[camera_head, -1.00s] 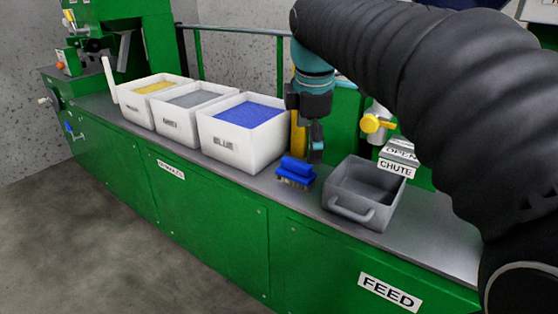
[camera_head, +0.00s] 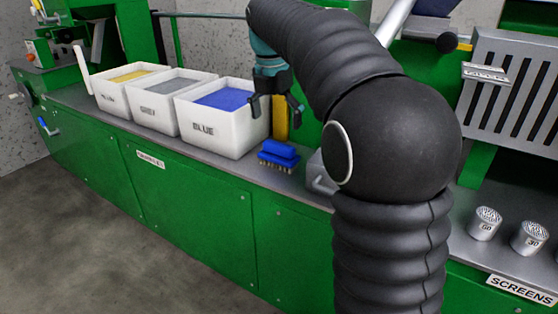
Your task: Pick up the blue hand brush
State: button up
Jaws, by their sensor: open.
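The blue hand brush (camera_head: 279,154) lies on the grey bench top, bristles down, to the right of the white bin marked BLUE. My gripper (camera_head: 276,122) is open and empty. It appears above the brush, fingers pointing down, with a gap between the fingertips and the brush in the picture. How far it is from the brush in depth is hard to tell.
The white BLUE bin (camera_head: 222,135) of blue granules stands close left of my gripper, with two more bins beyond it. A yellow post (camera_head: 280,118) stands behind. The grey scoop box (camera_head: 318,178) is mostly hidden by my arm. Labelled cups (camera_head: 486,222) stand at right.

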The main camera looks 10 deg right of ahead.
aim_at(278, 144)
jog(key=shift+w+d+f+b, duration=0.1)
jog(key=shift+f+b, duration=0.2)
jog(key=shift+f, duration=0.95)
jog(key=shift+s+d+f+b, duration=0.15)
jog(key=shift+f+b, duration=0.2)
jog(key=shift+f, duration=0.85)
jog(key=shift+w+d+f+b, duration=0.15)
jog(key=shift+f+b, duration=0.15)
jog(key=shift+f, duration=0.95)
jog(key=c, duration=1)
jog(key=shift+o, duration=0.2)
jog(key=shift+a+r, duration=0.1)
jog(key=shift+a+r+p, duration=0.15)
jog(key=shift+r+p, duration=0.15)
jog(key=shift+r, duration=0.2)
jog(key=r, duration=0.2)
jog(key=r+p, duration=0.1)
jog(key=r, duration=0.3)
jog(key=shift+a+p, duration=0.3)
jog(key=shift+p, duration=0.1)
jog(key=s+a, duration=0.4)
jog(key=a, duration=0.4)
jog(key=s+a, duration=0.4)
jog(key=a, duration=0.5)
jog(key=shift+s+p, duration=0.15)
jog(key=shift+p, duration=0.15)
jog(key=shift+a, duration=0.1)
